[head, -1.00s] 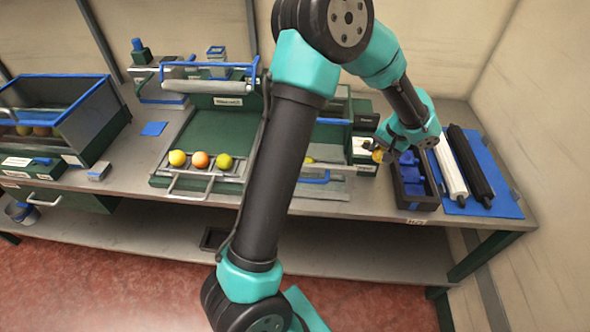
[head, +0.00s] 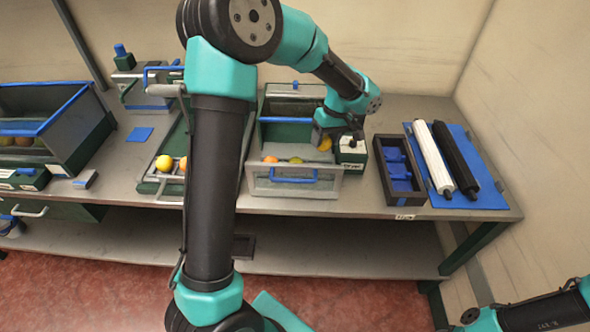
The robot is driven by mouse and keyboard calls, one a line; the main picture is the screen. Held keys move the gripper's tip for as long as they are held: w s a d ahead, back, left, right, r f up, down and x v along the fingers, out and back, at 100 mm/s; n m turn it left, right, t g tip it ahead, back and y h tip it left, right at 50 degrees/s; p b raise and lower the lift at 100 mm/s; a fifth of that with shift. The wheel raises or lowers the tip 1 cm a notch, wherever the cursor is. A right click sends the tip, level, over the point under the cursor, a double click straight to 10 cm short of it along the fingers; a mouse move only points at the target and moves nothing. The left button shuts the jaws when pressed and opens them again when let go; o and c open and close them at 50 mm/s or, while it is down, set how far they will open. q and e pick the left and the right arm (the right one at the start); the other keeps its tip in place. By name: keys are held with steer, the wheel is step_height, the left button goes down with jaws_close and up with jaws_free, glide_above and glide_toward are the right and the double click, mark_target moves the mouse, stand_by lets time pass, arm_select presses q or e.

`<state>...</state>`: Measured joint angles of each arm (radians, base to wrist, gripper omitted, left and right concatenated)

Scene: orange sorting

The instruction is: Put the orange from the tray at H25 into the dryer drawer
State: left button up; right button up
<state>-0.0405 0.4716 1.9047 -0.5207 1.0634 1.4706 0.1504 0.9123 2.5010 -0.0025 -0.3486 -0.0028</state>
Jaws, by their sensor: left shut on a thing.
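My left gripper (head: 333,137) is shut on a yellow-orange orange (head: 325,144), held near the right rear of the open dryer drawer (head: 262,184). The fingertips are partly hidden by the wrist. I cannot tell how high the orange is above the drawer. The drawer is pulled out, with a blue handle in front. An orange fruit (head: 270,159) and a greenish one (head: 296,160) show inside it. The dark tray (head: 381,172) at the H25 label (head: 405,217) stands to the right, with blue empty seats. My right gripper (head: 455,322) shows only partly at the lower right; its jaws are unclear.
White and black rollers (head: 434,158) lie on a blue mat (head: 493,199) at the right. A green rack holding fruit (head: 164,163) is partly behind my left arm. A blue-rimmed bin (head: 85,130) stands far left.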

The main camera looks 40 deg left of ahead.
arm_select(q)
steer(key=shift+w+d+x, duration=0.1)
steer(key=shift+w+x, duration=0.1)
steer(key=shift+x, duration=0.8)
steer(key=shift+w+d+x, duration=0.15)
steer(key=shift+w+x, duration=0.05)
steer(key=shift+x, duration=0.8)
steer(key=shift+w+d+x, duration=0.1)
steer(key=shift+w+x, duration=0.05)
steer(key=shift+x, duration=0.85)
steer(key=shift+f, duration=0.25)
steer(key=shift+w+d+x, duration=0.1)
steer(key=shift+w+x, duration=0.05)
steer(key=shift+x, duration=0.75)
steer(key=shift+w+d+x, duration=0.1)
steer(key=shift+w+x, duration=0.1)
steer(key=shift+x, duration=0.7)
steer(key=shift+f, duration=0.15)
steer(key=o, duration=0.7)
steer(key=shift+c, duration=0.2)
steer(key=v, duration=1.2)
